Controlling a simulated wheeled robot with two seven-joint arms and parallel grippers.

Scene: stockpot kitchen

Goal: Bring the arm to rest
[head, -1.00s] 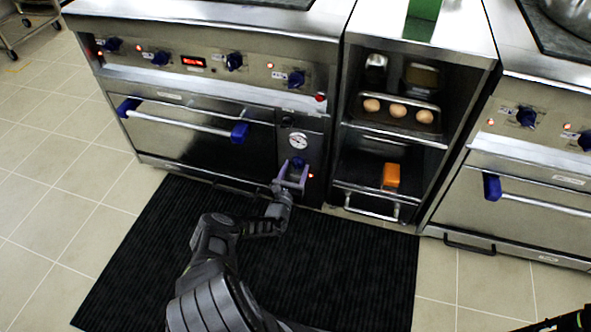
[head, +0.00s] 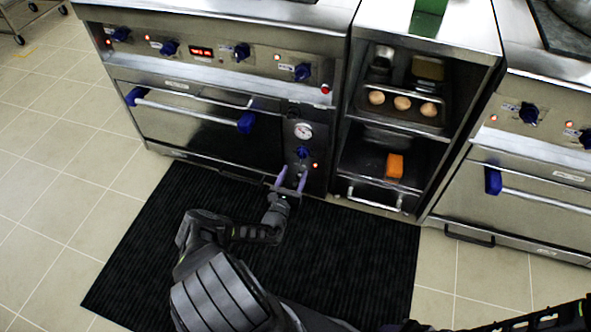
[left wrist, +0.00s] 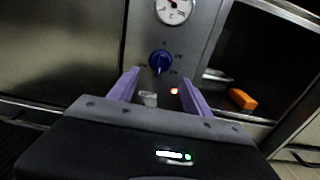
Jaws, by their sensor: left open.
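My left gripper (head: 291,180) is open and empty, with two purple fingers, low in front of the stove's control panel. In the left wrist view its fingers (left wrist: 158,90) stand apart, with a blue knob (left wrist: 160,62) beyond them. The knob also shows in the head view (head: 303,152), just above the fingertips, and appears apart from them. A round gauge (head: 303,131) sits above the knob. A red light (left wrist: 174,91) glows below and right of the knob. My right gripper is not in view; only part of that arm shows at the lower right.
The stove's oven door (head: 200,128) has a bar handle with blue ends. To the right, an open cabinet holds a tray (head: 432,127) with several eggs and, lower, an orange block (head: 394,166). A dark mat (head: 340,260) covers the floor in front.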

